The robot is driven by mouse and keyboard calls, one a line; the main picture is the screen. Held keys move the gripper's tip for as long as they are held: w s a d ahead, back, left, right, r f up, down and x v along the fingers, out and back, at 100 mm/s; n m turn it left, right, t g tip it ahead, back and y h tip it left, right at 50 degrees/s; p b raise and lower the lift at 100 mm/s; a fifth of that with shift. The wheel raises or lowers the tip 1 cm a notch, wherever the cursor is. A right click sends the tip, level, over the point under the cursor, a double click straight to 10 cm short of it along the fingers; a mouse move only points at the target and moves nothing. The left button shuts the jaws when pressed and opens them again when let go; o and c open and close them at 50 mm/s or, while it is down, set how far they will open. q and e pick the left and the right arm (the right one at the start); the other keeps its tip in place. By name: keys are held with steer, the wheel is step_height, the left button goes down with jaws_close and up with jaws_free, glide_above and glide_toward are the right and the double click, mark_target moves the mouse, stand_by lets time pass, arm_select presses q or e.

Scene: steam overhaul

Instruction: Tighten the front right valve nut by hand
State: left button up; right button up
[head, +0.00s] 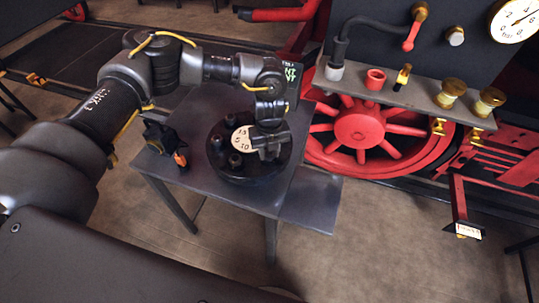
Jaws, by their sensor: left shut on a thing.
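A round black valve flange (237,181) lies on a grey table, with dark nuts (235,160) standing on its left and front sides. A white numbered dial (242,139) shows at its middle, partly covered by my gripper. My left gripper (268,153) reaches down from above onto the right side of the flange. It is shut on a valve nut there, which its fingers hide. I cannot see how far that nut is turned. My right gripper is not in view.
A black and orange item (168,143) lies on the table (188,176) left of the flange. A shelf (400,95) with a red cup (375,79) and brass fittings stands at the right, before a red wheel (365,130). A gauge (514,20) is at top right.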

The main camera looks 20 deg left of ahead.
arm_select(q)
steer(key=m+b, duration=0.4)
steer(key=m, duration=0.1)
steer(key=shift+f+b, duration=0.2)
steer(key=shift+b, duration=0.1)
steer(key=shift+a+r+m+b, duration=0.1)
steer(key=shift+r+m+b, duration=0.1)
steer(key=shift+m+b, duration=0.65)
steer(key=shift+m, duration=0.25)
steer(key=o, duration=1)
step_height(320, 180, up, 11)
steer(key=shift+f+b, duration=0.1)
steer(key=shift+b, duration=0.85)
